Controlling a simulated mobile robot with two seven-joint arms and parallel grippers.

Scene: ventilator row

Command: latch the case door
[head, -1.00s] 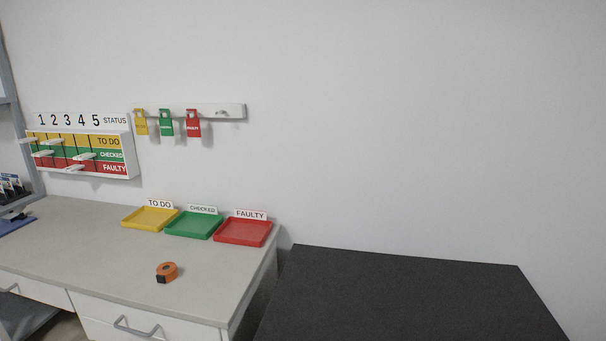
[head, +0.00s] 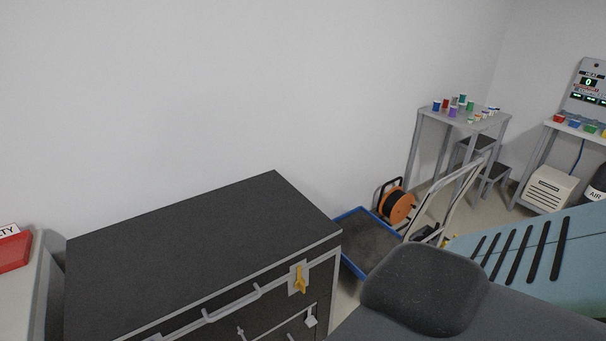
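A large black case (head: 200,245) with pale metal edging stands in the lower left of the head view. Its front shows a grey bar handle (head: 232,303) and a yellow latch (head: 300,281) on a light plate near the right corner. A second grey fitting (head: 310,318) sits lower on the front, near the right edge. The lower front of the case is cut off by the picture's edge, so I cannot tell how its door stands. Neither of my grippers is in view.
A grey padded seat (head: 425,290) fills the lower right foreground. A small table (head: 465,117) with coloured cups stands at the back. The red tray (head: 14,252) is at far left.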

